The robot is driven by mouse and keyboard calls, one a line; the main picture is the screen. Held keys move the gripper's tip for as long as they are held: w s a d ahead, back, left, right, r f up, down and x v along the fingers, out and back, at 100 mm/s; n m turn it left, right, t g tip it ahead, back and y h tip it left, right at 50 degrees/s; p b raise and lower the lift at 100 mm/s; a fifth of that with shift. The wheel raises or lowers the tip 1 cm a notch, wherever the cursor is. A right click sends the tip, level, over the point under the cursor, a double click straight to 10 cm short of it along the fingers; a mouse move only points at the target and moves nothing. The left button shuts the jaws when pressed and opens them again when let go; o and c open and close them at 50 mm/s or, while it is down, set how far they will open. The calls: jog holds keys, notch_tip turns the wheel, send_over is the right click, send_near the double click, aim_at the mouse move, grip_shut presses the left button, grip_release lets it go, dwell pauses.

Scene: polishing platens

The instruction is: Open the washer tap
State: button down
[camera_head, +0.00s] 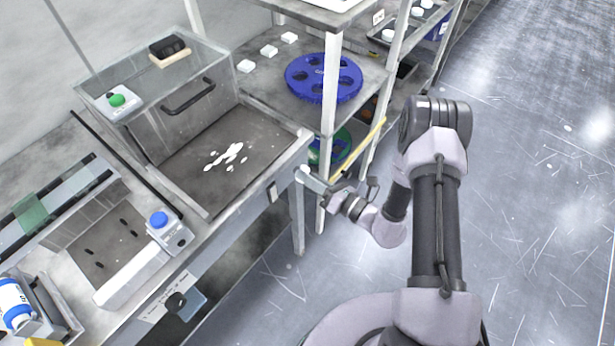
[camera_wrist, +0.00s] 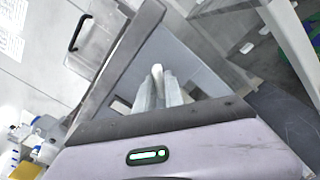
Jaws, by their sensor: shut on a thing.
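My gripper (camera_head: 310,177) is off the right front corner of the bench, beside the basin. In the wrist view my gripper (camera_wrist: 158,88) has its two pale fingers close together on a small white rounded piece (camera_wrist: 157,70). The white piece also shows at the fingertips in the head view (camera_head: 304,169). I cannot tell whether it is fixed to anything. A black round knob (camera_head: 176,302) sits on the bench's front panel at the lower left, beside a blue plate (camera_head: 190,303). It looks like a tap, but I cannot tell its setting. My gripper is well apart from it.
The basin (camera_head: 195,205) holds white splashes. A clear cover with a black handle (camera_head: 190,97) stands behind it. A box with a blue button (camera_head: 160,219) is on the bench. A shelf rack (camera_head: 333,75) with a blue disc (camera_head: 323,88) stands behind my gripper. Floor at right is clear.

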jog(key=n+b, duration=0.1)
jog(key=n, duration=0.4)
jog(key=shift+n, duration=0.4)
jog(key=shift+n+b, duration=0.3)
jog(key=c, duration=1.4)
grip_release()
jog(key=shift+c, duration=0.2)
jog(key=p+v, duration=0.4)
jog(key=v, duration=1.3)
jog(key=shift+s, duration=0.2)
jog(key=shift+d, duration=0.15)
